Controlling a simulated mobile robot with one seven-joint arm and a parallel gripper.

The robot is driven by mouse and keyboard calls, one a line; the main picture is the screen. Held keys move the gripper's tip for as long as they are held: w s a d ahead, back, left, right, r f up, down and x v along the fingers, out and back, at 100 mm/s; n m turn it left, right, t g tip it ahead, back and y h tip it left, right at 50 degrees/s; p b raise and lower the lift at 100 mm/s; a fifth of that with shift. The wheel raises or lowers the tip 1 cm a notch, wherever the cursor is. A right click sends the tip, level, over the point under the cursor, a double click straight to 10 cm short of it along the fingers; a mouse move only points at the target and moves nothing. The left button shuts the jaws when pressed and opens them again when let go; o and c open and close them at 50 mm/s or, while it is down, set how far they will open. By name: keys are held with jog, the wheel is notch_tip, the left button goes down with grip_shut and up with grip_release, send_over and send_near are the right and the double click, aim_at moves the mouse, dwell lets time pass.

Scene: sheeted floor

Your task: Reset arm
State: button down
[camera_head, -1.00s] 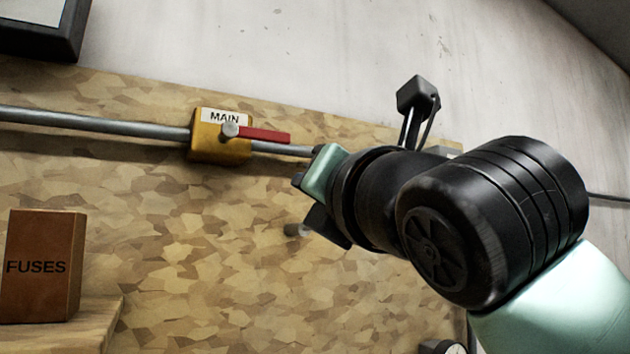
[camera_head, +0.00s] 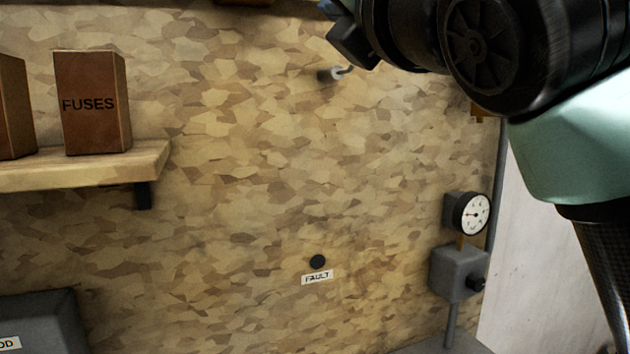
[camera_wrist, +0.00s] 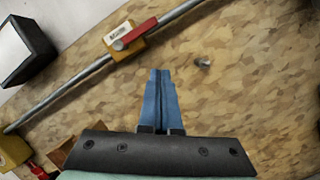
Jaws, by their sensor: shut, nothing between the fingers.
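My gripper (camera_wrist: 159,74) shows in the wrist view with its two blue fingers together and nothing between them. It points toward the wooden board, away from the main switch. I cannot tell how far the fingers are from the board.
A peg (camera_head: 331,74) sticks out of the board near my arm; it also shows in the wrist view (camera_wrist: 203,63). A shelf (camera_head: 80,168) holds a fuses box (camera_head: 90,103) at left. A gauge (camera_head: 473,213), grey box (camera_head: 457,272) and fault label (camera_head: 317,277) sit lower.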

jog(key=s+f+m+t+h, duration=0.2)
jog(key=s+m, duration=0.2)
jog(key=m, duration=0.6)
jog(key=s+a+f+m+t+h, duration=0.1)
jog(key=s+m, duration=0.4)
jog(key=m, duration=0.6)
jog(key=s+a+f+m+t+h, duration=0.1)
jog(key=s+f+m+t, duration=0.3)
jog(key=m, duration=0.6)
jog(key=shift+s+a+f+m+h, duration=0.25)
jog(key=shift+s+f+m+h, duration=0.25)
jog(key=shift+h, duration=0.4)
jog(key=shift+a+r, duration=0.15)
